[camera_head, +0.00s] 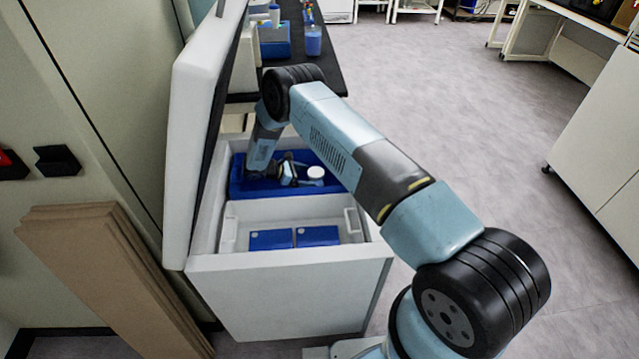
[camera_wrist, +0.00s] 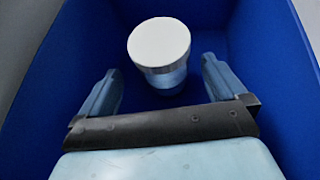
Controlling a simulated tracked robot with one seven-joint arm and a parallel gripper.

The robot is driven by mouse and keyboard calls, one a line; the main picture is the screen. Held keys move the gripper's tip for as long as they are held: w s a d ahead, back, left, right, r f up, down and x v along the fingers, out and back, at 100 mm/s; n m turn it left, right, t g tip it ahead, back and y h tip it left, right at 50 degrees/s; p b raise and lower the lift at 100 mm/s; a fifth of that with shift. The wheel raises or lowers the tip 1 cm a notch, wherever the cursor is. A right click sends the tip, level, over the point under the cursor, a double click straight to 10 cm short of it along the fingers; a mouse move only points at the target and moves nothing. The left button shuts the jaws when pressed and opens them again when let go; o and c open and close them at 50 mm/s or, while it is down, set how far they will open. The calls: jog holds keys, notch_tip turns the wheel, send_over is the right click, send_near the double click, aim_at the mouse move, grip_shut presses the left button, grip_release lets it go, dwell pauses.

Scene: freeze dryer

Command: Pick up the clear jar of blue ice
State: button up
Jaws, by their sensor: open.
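A jar with a round white lid (camera_wrist: 160,42) stands inside a deep blue bin (camera_wrist: 275,45). Its short body below the lid looks pale bluish, and its contents are hard to make out. In the head view the white lid (camera_head: 316,172) shows inside the blue bin (camera_head: 240,188) at the back of the open chest. My gripper (camera_wrist: 161,66) is open, with one finger on each side of the jar in the picture and gaps on both sides. The wrist view does not settle how deep the fingers reach beside it. In the head view my gripper (camera_head: 290,172) is just left of the lid.
The white chest (camera_head: 290,295) has its lid (camera_head: 195,130) raised on the left. A white basket (camera_head: 232,228) with two blue boxes (camera_head: 270,239) sits at its front. A clear container with blue contents (camera_head: 313,40) stands on the dark bench behind. Brown boards (camera_head: 105,270) lean at left.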

aim_at(316, 179)
jog(key=x, duration=0.5)
jog(key=shift+s+a+f, duration=0.1)
jog(key=shift+s+f, duration=0.1)
jog(key=shift+c, duration=0.2)
jog(key=c, duration=1.2)
jog(key=shift+r, duration=0.15)
